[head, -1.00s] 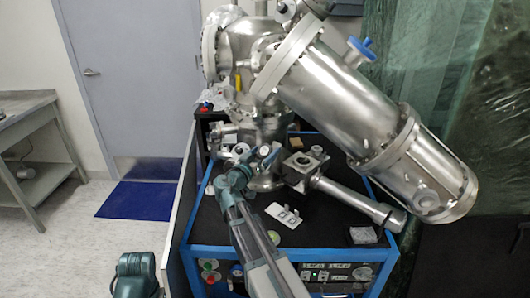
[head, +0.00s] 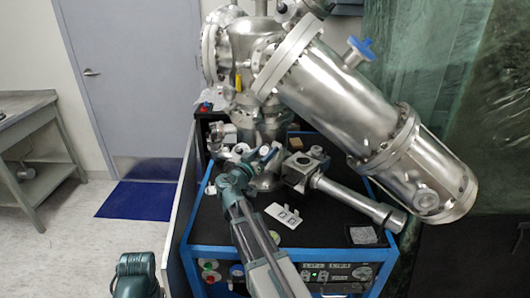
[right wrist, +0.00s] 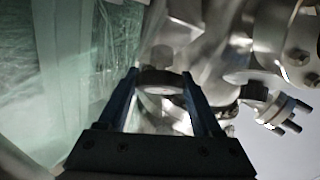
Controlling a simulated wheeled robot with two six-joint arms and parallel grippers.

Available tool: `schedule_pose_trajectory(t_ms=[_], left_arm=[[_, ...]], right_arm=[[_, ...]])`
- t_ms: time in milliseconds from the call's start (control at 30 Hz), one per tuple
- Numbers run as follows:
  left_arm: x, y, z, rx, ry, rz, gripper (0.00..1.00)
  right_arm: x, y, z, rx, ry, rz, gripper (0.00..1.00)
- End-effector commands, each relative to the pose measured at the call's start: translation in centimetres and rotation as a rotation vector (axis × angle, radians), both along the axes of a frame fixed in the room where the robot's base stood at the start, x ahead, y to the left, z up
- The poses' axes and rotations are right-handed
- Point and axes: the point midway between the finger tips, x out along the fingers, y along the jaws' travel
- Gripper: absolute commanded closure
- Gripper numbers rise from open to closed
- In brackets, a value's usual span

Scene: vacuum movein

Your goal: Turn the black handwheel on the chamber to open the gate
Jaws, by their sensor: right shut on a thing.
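The black handwheel (right wrist: 160,82) shows in the right wrist view as a dark round rim with a pale centre. It sits between the two blue fingers of my right gripper (right wrist: 163,88), which is shut on its rim. In the head view the handwheel (head: 241,149) is small, low on the front of the silver chamber (head: 262,125). There my right gripper (head: 247,160) is at the wheel, partly hiding it. The gate itself cannot be made out.
A long silver cylinder (head: 345,115) slants down to the right above the workspace. A horizontal metal tube (head: 350,198) lies right of my right gripper. A white plate (head: 283,216) lies on the black top of the blue-framed cart (head: 210,248).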

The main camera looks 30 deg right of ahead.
Motion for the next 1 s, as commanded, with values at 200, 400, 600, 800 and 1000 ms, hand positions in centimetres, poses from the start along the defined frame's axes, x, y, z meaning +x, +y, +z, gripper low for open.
schedule_pose_trajectory(t_ms=[200,400,600,800,1000], left_arm=[[0.0,0.0,0.4,0.000,0.000,0.000,0.33],[0.0,0.0,1.3,0.000,0.000,0.000,0.33],[0.0,0.0,2.6,0.000,0.000,0.000,0.33],[0.0,0.0,3.8,0.000,0.000,0.000,0.33],[0.0,0.0,4.9,0.000,0.000,0.001,0.33]], right_arm=[[-0.2,0.0,0.2,-0.008,0.035,0.036,0.89],[-0.3,-0.1,0.4,-0.037,0.125,0.129,0.89],[-0.3,-0.1,0.5,-0.078,0.249,0.260,0.89],[-0.2,-0.1,0.5,-0.109,0.350,0.367,0.89],[-0.1,-0.1,0.5,-0.135,0.429,0.455,0.89]])
